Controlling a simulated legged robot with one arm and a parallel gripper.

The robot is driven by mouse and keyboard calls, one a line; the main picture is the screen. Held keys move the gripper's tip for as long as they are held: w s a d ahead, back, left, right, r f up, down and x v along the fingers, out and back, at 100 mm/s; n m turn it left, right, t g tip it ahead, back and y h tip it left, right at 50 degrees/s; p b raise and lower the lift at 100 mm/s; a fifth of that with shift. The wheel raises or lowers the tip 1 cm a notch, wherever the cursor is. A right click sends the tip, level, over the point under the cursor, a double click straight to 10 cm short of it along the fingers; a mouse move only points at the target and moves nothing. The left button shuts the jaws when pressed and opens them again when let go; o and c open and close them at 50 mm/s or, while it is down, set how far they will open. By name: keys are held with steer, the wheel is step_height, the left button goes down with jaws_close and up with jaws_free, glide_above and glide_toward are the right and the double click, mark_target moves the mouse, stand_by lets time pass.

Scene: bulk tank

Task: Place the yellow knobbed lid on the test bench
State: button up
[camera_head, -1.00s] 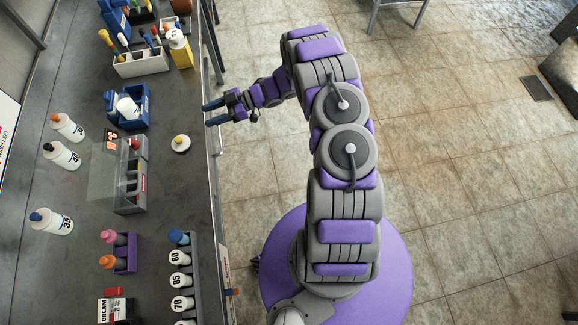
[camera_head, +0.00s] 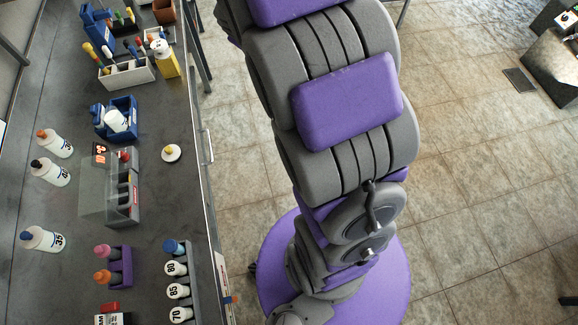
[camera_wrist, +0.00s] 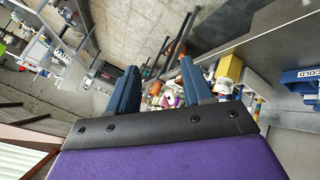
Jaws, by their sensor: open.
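The yellow knobbed lid (camera_head: 171,153), a small white disc with a yellow knob, lies on the dark grey counter (camera_head: 165,205) near its right edge in the head view. My gripper is out of the head view, where my raised arm fills the upper middle. In the wrist view my gripper (camera_wrist: 160,82) shows two blue fingers spread apart, with no object held between them. I cannot make out the lid in the wrist view. No label shows which surface is the test bench.
A grey device with a clear shield (camera_head: 122,187) stands left of the lid. A blue holder (camera_head: 122,116), a white tool caddy (camera_head: 127,74), a yellow bottle (camera_head: 165,58) and a rack of numbered bottles (camera_head: 195,275) share the counter. Another dark bench (camera_head: 550,68) stands at far right; tiled floor lies between.

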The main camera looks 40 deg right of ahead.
steer(key=s+a+m+g+y, duration=0.1)
steer(key=s+a+g, duration=0.2)
steer(key=s, duration=1)
steer(key=s+a+r+m+g+y, duration=0.1)
steer(key=s+a+g, duration=0.2)
steer(key=s+a, duration=0.4)
steer(key=s+a+m+g+y, duration=0.1)
steer(key=s+a, duration=0.4)
steer(key=s, duration=1.5)
steer(key=m+g, duration=0.1)
steer(key=g, duration=0.1)
steer(key=shift+s+a+r+g+y, duration=0.25)
steer(key=shift+s+a+g+y, duration=0.05)
steer(key=shift+s+a+y, duration=0.1)
